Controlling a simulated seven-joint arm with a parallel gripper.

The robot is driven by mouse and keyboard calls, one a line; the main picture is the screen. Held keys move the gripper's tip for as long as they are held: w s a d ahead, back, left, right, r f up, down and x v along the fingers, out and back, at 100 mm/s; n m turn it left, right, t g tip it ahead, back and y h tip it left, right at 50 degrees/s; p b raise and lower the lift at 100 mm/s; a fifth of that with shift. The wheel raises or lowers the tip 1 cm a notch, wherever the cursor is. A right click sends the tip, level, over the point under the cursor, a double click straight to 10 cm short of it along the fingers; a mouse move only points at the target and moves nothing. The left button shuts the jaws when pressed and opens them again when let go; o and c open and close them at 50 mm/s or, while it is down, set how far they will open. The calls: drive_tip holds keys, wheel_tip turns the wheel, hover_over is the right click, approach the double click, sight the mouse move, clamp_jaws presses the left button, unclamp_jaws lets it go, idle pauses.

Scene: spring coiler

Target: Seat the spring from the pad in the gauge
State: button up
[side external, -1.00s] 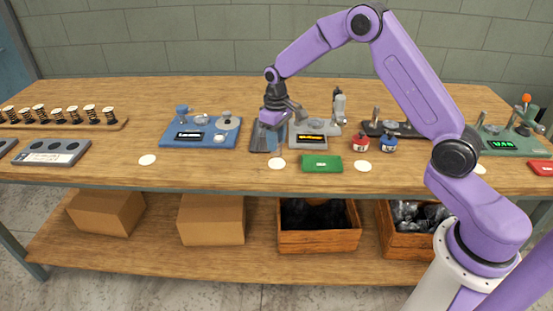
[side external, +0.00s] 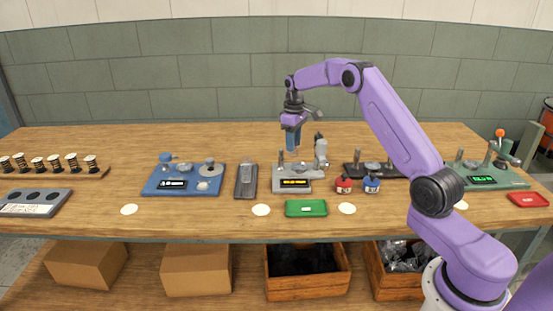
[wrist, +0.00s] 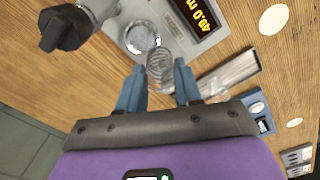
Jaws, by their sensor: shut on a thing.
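My gripper (side external: 291,148) points down in the side view, in the air above the grey gauge (side external: 291,171) with its orange display. In the wrist view, my gripper (wrist: 159,70) is shut on a wire spring (wrist: 161,72), held between the two blue fingers. The gauge also shows in the wrist view (wrist: 207,38), with a round metal seat (wrist: 141,38) just beyond the spring. The spring is above the gauge and looks apart from it. A dark grey block (side external: 246,180), perhaps the pad, lies left of the gauge.
A post (side external: 320,150) rises at the gauge's right. Spools stand far left.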

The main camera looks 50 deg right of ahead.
drive_tip(key=shift+s+d+f, duration=0.1)
drive_tip(key=shift+d+f, duration=0.4)
drive_tip(key=shift+f, duration=0.3)
drive_tip(key=shift+w+d+f, duration=0.1)
drive_tip(key=shift+d+f, duration=0.45)
drive_tip(key=shift+f, duration=0.2)
drive_tip(key=shift+s+d+f, duration=0.1)
drive_tip(key=shift+d+f, duration=0.4)
drive_tip(key=shift+f, duration=0.3)
drive_tip(key=shift+f, duration=0.6)
idle(0.7)
drive_tip(key=o, duration=1.2)
wheel_tip(320, 180, up, 9)
idle(0.7)
drive_tip(key=shift+f, duration=0.1)
